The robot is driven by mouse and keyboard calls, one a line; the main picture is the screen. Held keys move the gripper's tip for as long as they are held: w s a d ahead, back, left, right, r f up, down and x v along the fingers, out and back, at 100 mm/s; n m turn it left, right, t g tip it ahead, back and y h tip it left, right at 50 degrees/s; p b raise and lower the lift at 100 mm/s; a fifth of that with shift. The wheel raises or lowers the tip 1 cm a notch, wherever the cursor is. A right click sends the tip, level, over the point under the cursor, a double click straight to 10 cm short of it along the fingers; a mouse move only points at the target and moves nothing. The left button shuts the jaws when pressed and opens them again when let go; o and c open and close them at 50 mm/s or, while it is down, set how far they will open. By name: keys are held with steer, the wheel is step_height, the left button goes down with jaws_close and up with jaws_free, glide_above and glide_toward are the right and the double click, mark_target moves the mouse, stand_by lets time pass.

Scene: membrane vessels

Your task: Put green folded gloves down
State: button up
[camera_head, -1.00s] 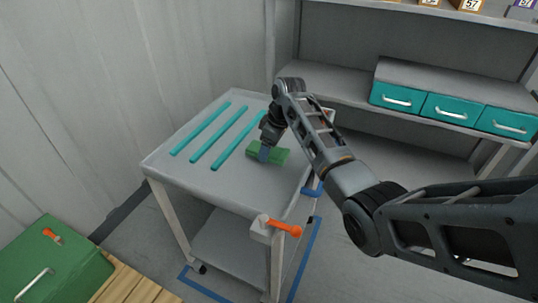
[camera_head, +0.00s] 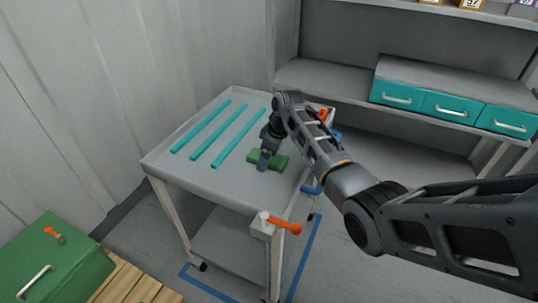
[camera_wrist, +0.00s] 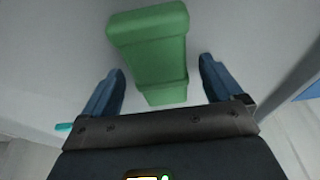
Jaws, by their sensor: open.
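The green folded gloves (camera_head: 279,161) lie on the grey top of the cart (camera_head: 192,174), to the right of the teal strips. In the wrist view the gloves (camera_wrist: 150,50) lie between and beyond the two blue fingers, with a gap on each side. My gripper (camera_head: 263,163) is open and reaches down over the gloves; in the wrist view its fingertips (camera_wrist: 161,66) stand apart and touch nothing that I can see. My gripper hides part of the gloves in the head view.
Three teal strips (camera_head: 215,137) lie side by side on the cart top. An orange handle (camera_head: 284,226) sticks out at the cart's front corner. A shelf with teal drawers (camera_head: 451,110) stands at the back right. A green box (camera_head: 51,262) stands at lower left.

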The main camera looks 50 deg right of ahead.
mark_target(278, 159)
steer(key=v, duration=1.2)
steer(key=shift+r+b, duration=0.2)
steer(key=shift+b, duration=0.15)
